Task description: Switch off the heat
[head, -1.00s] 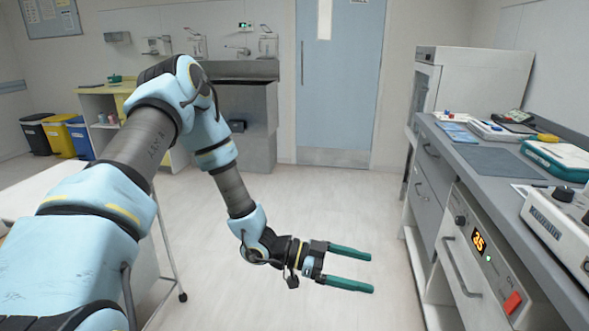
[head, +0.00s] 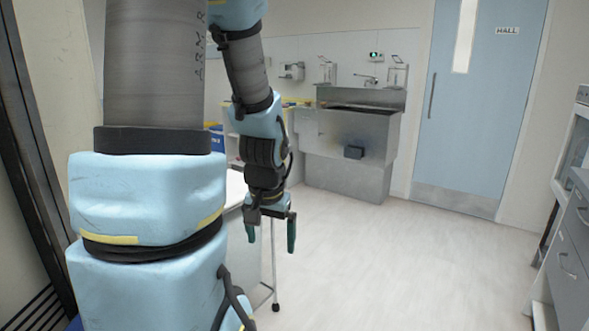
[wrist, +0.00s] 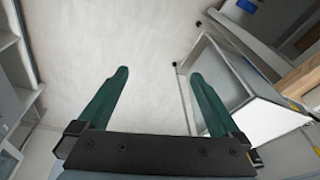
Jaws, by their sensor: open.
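The warming unit with the lit display and red switch is not in view now; it showed only in the earlier head view, built in under the right counter. The counter's drawer front (head: 572,255) shows at the right edge of the head view. My gripper (head: 271,236) is open and empty, with its green fingers pointing down over the floor, left of the middle and far from that counter. In the wrist view my gripper (wrist: 160,74) shows two spread fingers with only floor between them.
A white-topped trolley (wrist: 268,118) stands close to my gripper, on the right in the wrist view. A steel sink unit (head: 352,150) and a blue hall door (head: 475,110) are at the back. The floor (head: 410,260) between trolley and drawers is clear.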

